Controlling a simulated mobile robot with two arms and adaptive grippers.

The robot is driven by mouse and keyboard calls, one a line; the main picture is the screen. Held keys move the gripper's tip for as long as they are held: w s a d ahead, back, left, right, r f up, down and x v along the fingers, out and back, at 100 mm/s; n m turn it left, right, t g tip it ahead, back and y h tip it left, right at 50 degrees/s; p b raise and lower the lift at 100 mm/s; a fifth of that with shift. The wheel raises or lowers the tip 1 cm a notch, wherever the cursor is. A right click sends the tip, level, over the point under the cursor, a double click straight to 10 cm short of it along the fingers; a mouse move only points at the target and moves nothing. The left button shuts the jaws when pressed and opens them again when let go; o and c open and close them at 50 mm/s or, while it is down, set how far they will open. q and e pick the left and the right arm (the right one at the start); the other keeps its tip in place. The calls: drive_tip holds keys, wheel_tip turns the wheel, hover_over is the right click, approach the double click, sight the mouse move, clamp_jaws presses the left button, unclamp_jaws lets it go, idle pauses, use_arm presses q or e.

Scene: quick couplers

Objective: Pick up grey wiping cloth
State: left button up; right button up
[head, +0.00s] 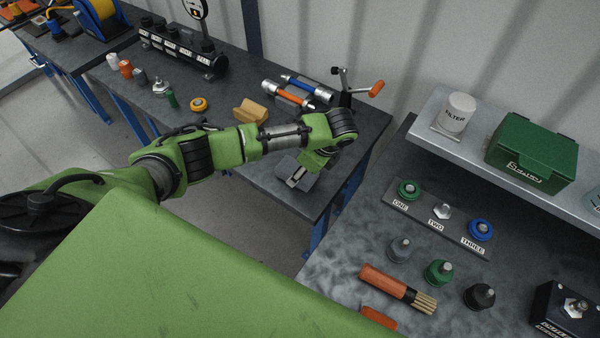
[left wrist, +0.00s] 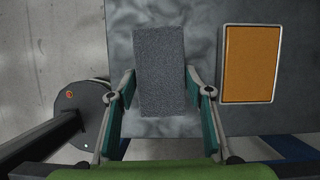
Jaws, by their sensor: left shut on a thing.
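The grey wiping cloth (left wrist: 160,70) is a dark grey, speckled rectangular block in the left wrist view. It lies between the two fingers of my left gripper (left wrist: 161,88), with a finger against each long side. In the head view my left gripper (head: 297,177) points down at the front right part of the back workbench, and my wrist hides much of the cloth there. I cannot tell whether the cloth is clear of the bench top. My right gripper is in neither view.
Silver cylinders (head: 284,96) and a stand with an orange handle (head: 346,90) are behind. The right bench holds labelled couplers (head: 440,211) and a brush (head: 397,288).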

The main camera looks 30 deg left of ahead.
use_arm(q)
drive_tip(key=s+d+r+p, duration=0.2)
drive_tip(key=s+d+r, duration=0.6)
drive_tip(key=s+r, duration=0.3)
drive_tip(key=shift+s+r, duration=0.3)
drive_tip(key=shift+r, duration=0.05)
drive_tip(key=shift+o, duration=0.6)
drive_tip(key=o, duration=0.3)
drive_tip(key=c, duration=0.4)
drive_tip(key=shift+c, duration=0.2)
